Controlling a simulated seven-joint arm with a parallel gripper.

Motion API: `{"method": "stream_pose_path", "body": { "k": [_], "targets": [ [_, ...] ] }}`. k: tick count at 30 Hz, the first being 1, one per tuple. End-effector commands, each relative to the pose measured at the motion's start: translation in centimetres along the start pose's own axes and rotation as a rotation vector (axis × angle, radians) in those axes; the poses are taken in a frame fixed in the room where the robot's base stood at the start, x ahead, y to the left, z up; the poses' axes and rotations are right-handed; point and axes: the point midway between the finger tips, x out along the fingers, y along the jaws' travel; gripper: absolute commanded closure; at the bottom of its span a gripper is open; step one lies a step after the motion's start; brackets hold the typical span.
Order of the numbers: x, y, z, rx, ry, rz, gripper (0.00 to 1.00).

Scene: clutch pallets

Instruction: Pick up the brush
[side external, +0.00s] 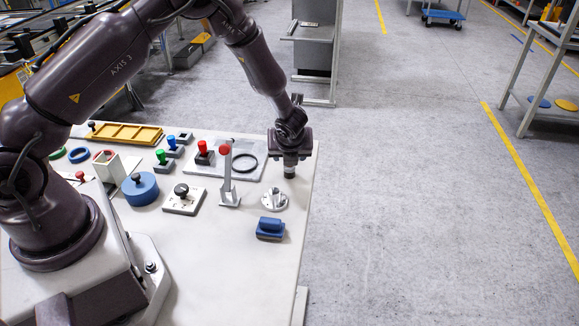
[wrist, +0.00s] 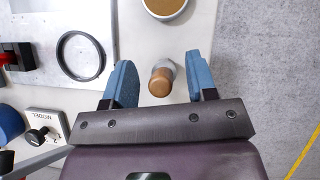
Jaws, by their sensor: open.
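A small blue block (side external: 270,226) with a raised top and a thin brownish strip underneath lies near the table's right edge; it looks like a brush. My gripper (side external: 289,163) is farther back on the table, away from that block. In the wrist view the gripper (wrist: 160,83) is open, its blue fingers apart. Between and below them is an upright cylinder with a rounded wooden top (wrist: 160,82) and a grey body. I cannot tell whether this is also a brush. The fingers do not appear to touch it. The blue block is not visible in the wrist view.
A silver fixture (side external: 274,201) and a red-knobbed lever (side external: 227,177) stand near the blue block. A black ring (wrist: 82,56) lies left of the gripper, and a round container with brown contents (wrist: 165,7) beyond it. The table's right edge is close.

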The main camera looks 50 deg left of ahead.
Motion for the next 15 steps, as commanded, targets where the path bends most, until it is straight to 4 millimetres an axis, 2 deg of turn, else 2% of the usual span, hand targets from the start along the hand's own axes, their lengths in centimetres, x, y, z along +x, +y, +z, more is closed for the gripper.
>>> {"method": "stream_pose_path", "body": {
  "k": [3,10,11,15],
  "targets": [
    [1.06,0.01,-0.02,-0.001,0.001,0.000,0.48],
    [1.18,-0.01,0.00,-0.001,0.000,-0.001,0.48],
    [1.17,-0.01,0.00,-0.001,0.000,-0.001,0.53],
    [1.15,-0.01,-0.01,-0.001,0.000,-0.001,0.85]
  ]
}}
